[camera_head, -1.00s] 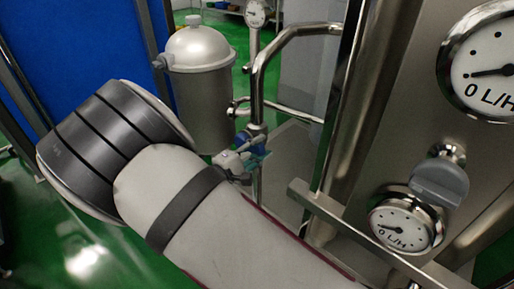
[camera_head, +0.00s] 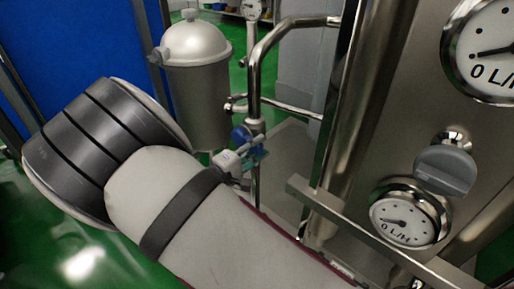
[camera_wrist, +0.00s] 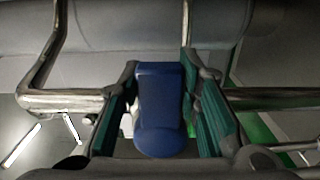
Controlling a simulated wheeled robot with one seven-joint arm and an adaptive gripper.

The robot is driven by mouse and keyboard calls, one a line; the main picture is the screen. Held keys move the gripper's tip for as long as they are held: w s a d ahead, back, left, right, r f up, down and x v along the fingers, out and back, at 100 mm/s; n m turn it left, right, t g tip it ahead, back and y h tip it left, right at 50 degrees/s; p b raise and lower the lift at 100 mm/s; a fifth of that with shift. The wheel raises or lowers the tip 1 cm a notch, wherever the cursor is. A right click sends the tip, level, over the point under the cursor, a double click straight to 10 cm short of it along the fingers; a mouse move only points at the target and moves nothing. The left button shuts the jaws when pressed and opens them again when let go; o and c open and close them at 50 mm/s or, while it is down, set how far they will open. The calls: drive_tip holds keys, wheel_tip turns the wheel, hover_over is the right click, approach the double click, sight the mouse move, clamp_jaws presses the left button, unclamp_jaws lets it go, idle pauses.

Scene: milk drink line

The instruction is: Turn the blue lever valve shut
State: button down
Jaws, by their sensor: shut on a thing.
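The blue lever (camera_wrist: 160,108) of the valve fills the middle of the wrist view, its rounded end towards the bottom of the picture. My gripper (camera_wrist: 162,115) has a green-padded finger on each side of the lever and is shut on it. In the head view the blue lever (camera_head: 240,135) shows small beside a vertical steel pipe, just above my gripper (camera_head: 250,158). My arm hides part of the area below it. The valve body is mostly hidden, and I cannot tell the lever's exact angle to the pipe.
A lidded steel tank (camera_head: 196,85) stands behind the valve. Bent steel pipes (camera_head: 290,27) rise close to it. On the right, a steel panel carries a large gauge (camera_head: 487,50), a smaller gauge (camera_head: 405,218) and a grey knob (camera_head: 445,170). A steel bar (camera_head: 345,222) juts out near my arm.

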drive_tip(key=c, duration=1.2)
unclamp_jaws()
drive_tip(key=shift+f, duration=0.1)
drive_tip(key=shift+o, duration=0.2)
drive_tip(key=v, duration=1.2)
drive_tip(key=shift+s+a, duration=0.1)
drive_tip(key=shift+a, duration=0.05)
